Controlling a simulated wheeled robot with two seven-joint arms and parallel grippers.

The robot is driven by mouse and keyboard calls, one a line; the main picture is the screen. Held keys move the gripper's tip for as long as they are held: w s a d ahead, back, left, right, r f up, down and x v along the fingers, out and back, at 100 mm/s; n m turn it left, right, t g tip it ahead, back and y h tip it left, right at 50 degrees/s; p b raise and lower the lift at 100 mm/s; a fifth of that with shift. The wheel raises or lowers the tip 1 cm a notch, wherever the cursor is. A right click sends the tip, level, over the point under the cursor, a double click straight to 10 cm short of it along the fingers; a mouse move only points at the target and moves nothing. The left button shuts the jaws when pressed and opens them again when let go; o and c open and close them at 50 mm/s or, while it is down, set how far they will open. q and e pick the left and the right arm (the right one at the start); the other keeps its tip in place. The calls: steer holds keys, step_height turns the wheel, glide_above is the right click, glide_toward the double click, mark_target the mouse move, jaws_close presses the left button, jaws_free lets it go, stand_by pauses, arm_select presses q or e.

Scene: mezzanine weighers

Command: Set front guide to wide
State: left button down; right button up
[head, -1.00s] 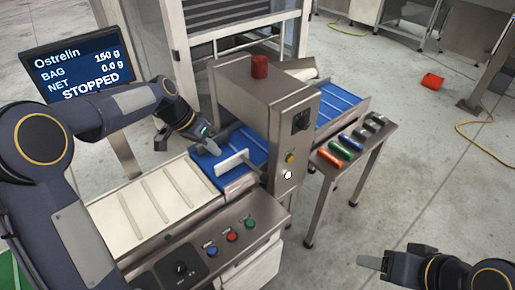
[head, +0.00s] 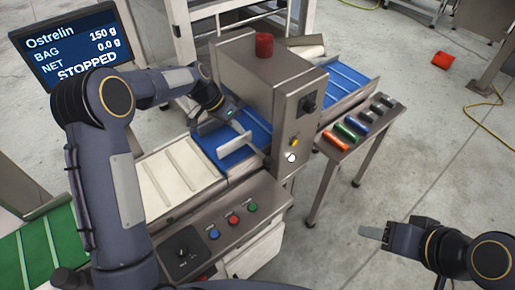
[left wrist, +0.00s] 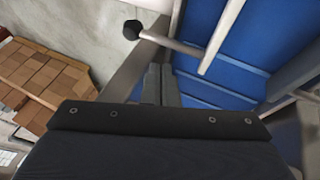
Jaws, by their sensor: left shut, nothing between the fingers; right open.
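A pale guide rail (head: 235,145) stands on the blue infeed belt (head: 246,130) in front of the metal housing. My left gripper (head: 240,129) is over the far side of this belt, close to the rail, shut and empty. In the left wrist view its closed fingers (left wrist: 160,84) point toward a black round knob (left wrist: 132,29) on a metal rod. That rod meets a pale rail (left wrist: 217,35) above the blue belt. The fingers look apart from the knob. I cannot tell whether this is the front guide. My right gripper (head: 372,232) is open and empty, over the floor at lower right.
The metal housing (head: 252,78) with a red button (head: 264,44) rises right of the rail. A control panel (head: 225,225) with a dial and coloured buttons is in front. A side table (head: 362,125) holds several coloured blocks. A screen (head: 72,45) reads STOPPED.

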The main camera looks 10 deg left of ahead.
mark_target(263, 156)
arm_select(q)
steer(key=p+x, duration=0.1)
steer(key=x, duration=0.6)
steer(key=shift+s+d, duration=0.1)
steer(key=shift+d, duration=0.1)
steer(key=shift+s+d+f+p, duration=0.4)
steer(key=shift+s+d+p, duration=0.1)
steer(key=shift+s+d, duration=0.3)
steer(key=shift+s+d+f, duration=0.2)
steer(key=shift+d+f, duration=0.15)
steer(key=shift+d, duration=0.1)
